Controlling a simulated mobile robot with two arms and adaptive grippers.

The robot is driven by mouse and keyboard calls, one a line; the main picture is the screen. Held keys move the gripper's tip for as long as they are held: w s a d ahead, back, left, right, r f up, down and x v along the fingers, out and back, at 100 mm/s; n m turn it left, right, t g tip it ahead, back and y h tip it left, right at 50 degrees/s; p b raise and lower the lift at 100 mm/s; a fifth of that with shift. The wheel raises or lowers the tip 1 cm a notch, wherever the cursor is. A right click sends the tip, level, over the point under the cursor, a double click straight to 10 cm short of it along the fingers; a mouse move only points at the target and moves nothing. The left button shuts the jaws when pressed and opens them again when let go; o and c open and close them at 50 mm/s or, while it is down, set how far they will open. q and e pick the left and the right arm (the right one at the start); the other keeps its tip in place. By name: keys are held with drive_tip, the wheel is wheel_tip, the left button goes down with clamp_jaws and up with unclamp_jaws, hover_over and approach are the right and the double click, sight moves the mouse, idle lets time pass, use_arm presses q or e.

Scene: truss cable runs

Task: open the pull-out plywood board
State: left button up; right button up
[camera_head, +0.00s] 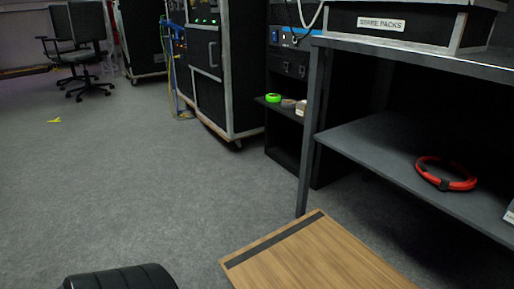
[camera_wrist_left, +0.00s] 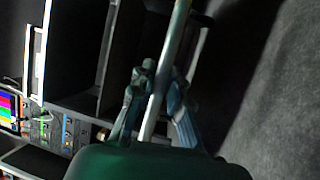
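A wood-grained board (camera_head: 310,262) with a dark strip along its far left edge shows at the bottom of the head view; I cannot tell whether it is the pull-out board. In the left wrist view my left gripper (camera_wrist_left: 161,72) has a finger on each side of a pale, narrow bar (camera_wrist_left: 181,25). The bar runs between the fingers towards the palm. The view is dark and blurred, so I cannot tell whether the fingers touch it. The left gripper is not in the head view, and my right gripper is in neither view.
A dark shelf unit (camera_head: 372,141) with a red cable coil (camera_head: 445,174) stands at the right. Black rack cases (camera_head: 212,75) stand behind it. An office chair (camera_head: 75,45) is at the far left.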

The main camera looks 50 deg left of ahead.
use_arm(q)
drive_tip(key=shift+o, duration=1)
drive_tip(key=v, duration=1.2)
drive_tip(key=shift+a+f, duration=0.1)
